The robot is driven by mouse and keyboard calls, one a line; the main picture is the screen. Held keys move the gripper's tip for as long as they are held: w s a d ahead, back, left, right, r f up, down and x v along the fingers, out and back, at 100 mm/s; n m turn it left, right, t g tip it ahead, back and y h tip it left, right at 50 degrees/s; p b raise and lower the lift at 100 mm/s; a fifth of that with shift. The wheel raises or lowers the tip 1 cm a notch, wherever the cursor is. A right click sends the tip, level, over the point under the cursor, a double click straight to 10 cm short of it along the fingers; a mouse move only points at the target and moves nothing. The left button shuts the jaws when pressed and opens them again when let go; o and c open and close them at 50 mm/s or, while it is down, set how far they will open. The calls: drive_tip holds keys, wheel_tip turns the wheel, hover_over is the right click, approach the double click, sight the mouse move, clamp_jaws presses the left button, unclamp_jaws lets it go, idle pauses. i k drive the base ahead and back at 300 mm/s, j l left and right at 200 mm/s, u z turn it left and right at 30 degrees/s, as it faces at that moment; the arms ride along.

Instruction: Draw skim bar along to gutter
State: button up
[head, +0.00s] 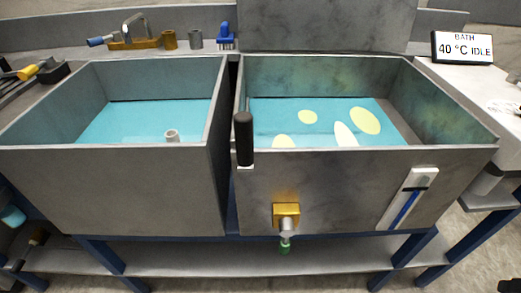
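An upright black handle (243,138), which looks like the grip of the skim bar, stands at the front left corner of the right basin (350,190). The rest of the bar is not clearly visible. Yellow and pale patches (365,120) lie on the blue water (275,115) of this basin. A brownish-grey strip (401,122) runs along the inner right side and looks like the gutter. I cannot make out my gripper in the head view.
The left basin (110,190) holds blue water and a short grey pipe (172,136). A brass valve (286,214) and a gauge with a blue column (407,198) are on the right basin's front. A sign (463,47) reads "BATH 40 °C IDLE". A blue brush (225,37) stands behind.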

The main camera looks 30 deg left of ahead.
sight(243, 125)
drive_tip(key=u, duration=1.65)
